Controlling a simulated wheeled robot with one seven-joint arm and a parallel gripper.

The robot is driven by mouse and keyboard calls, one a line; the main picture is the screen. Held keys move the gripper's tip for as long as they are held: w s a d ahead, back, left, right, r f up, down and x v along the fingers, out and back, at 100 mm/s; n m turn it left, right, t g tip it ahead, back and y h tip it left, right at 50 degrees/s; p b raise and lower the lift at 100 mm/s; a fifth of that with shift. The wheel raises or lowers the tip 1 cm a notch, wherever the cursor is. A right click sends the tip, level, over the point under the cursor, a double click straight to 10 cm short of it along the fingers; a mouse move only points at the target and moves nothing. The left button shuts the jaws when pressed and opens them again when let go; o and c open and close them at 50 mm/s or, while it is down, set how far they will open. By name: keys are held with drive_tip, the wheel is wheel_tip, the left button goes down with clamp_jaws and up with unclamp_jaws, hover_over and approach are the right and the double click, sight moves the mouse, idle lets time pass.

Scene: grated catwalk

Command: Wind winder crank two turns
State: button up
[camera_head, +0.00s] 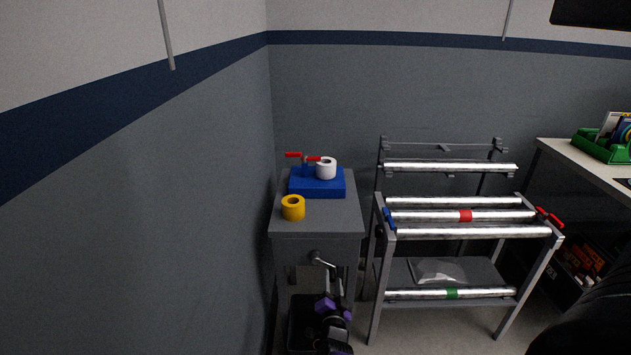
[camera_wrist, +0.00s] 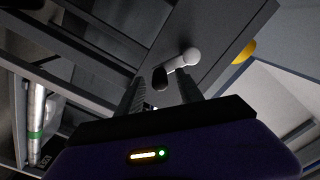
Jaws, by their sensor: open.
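A crank with a grey arm (camera_head: 325,262) is mounted on the front of a grey cabinet (camera_head: 318,218), below its top. In the wrist view the crank's pale arm (camera_wrist: 184,60) ends in a dark knob (camera_wrist: 160,77). My gripper (camera_head: 331,299) is low in front of the cabinet, just below the crank. In the wrist view my gripper (camera_wrist: 160,92) is open, with one finger on each side of the knob in the picture. I cannot tell whether the knob is inside the jaws or just beyond the fingertips. I see no contact.
A blue box (camera_head: 317,188) with red handles, a white roll (camera_head: 326,168) and a yellow roll (camera_head: 293,208) are on the cabinet. A metal roller rack (camera_head: 460,232) stands close on the right. A wall (camera_head: 180,220) is close on the left.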

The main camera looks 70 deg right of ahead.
drive_tip(key=p+v, duration=0.2)
drive_tip(key=v, duration=0.5)
drive_tip(key=shift+a+p, duration=0.15)
drive_tip(key=shift+p, duration=0.2)
idle(0.4)
